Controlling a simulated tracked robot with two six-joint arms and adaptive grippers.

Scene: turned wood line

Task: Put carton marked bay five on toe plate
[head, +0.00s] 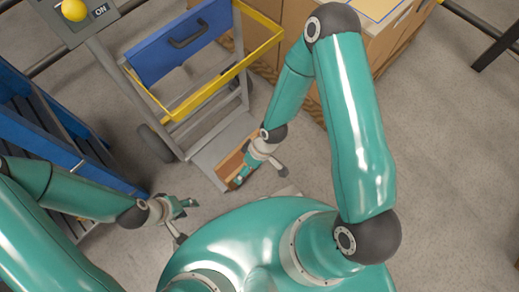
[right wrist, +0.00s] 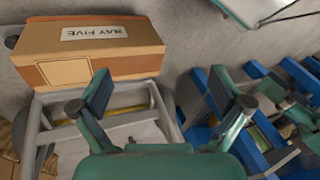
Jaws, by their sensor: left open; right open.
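The brown carton (right wrist: 112,48) marked BAY FIVE fills the upper left of the right wrist view, its label upside down there. In the head view the carton (head: 232,164) appears to rest on the grey toe plate (head: 208,174) of the hand truck, partly hidden by my right gripper. My right gripper (head: 262,176) is open, close beside the carton. In the right wrist view its fingers (right wrist: 153,92) are spread with nothing between them; the left finger overlaps the carton's edge in the picture, and contact cannot be told. My left gripper (head: 184,219) is open and empty over the floor.
The hand truck (head: 246,66) has a yellow rim and a blue panel (head: 180,40) with a handle. A blue rack (head: 60,135) stands at the left, near my left arm. A wooden cabinet (head: 385,48) stands behind my right arm. Grey floor (head: 450,160) is clear at the right.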

